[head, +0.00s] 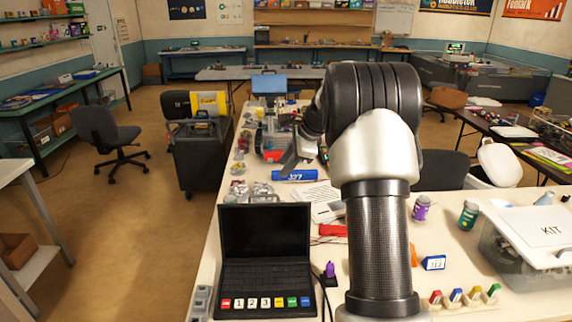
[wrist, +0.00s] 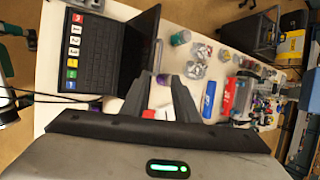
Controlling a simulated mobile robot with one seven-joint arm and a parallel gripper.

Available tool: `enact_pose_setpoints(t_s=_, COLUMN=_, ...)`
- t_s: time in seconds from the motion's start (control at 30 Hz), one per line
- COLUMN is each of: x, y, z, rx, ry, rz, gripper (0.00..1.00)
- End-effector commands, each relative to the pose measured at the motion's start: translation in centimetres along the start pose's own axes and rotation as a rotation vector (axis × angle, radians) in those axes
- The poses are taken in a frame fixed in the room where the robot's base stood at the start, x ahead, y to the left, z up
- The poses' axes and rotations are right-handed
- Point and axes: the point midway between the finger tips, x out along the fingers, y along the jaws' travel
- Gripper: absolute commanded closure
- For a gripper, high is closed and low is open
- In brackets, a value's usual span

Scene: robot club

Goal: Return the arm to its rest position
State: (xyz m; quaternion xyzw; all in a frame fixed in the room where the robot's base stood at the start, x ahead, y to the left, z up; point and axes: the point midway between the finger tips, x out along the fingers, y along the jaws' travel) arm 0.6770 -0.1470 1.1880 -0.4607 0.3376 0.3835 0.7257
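My arm (head: 378,250) rises from the front of the long white table, bends at the top and reaches forward and to the left. My gripper (head: 287,163) is small and partly hidden in the head view, above the table near a blue cylinder labelled 327 (head: 295,176). In the wrist view my gripper (wrist: 163,78) shows two dark fingers apart, with the tabletop visible between them. Nothing is held between the fingers. The blue cylinder also shows in the wrist view (wrist: 209,98), right of the fingers.
An open laptop (head: 265,245) with coloured keys stands at front left. A purple bottle (head: 421,208), a green bottle (head: 468,215) and a clear KIT bin (head: 530,245) stand right of my arm. Small cluttered parts lie farther along the table. A black case (head: 202,155) stands left.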

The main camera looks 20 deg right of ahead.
Motion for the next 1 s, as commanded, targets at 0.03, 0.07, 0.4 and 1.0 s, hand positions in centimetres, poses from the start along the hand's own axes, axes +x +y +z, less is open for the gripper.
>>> enact_pose_setpoints(t_s=0.03, x=0.0, y=0.0, z=0.0, rx=0.0, ry=0.0, rz=0.0, gripper=0.72)
enact_pose_setpoints(t_s=0.07, x=0.0, y=0.0, z=0.0, rx=0.0, ry=0.0, rz=0.0, gripper=0.72)
enact_pose_setpoints(t_s=0.4, x=-1.9, y=0.7, z=1.8, rx=-0.079, ry=0.005, rz=0.001, gripper=0.72)
enact_pose_setpoints(t_s=1.0, x=-20.9, y=25.3, z=13.3, rx=-1.353, ry=0.141, rz=0.117, gripper=0.72)
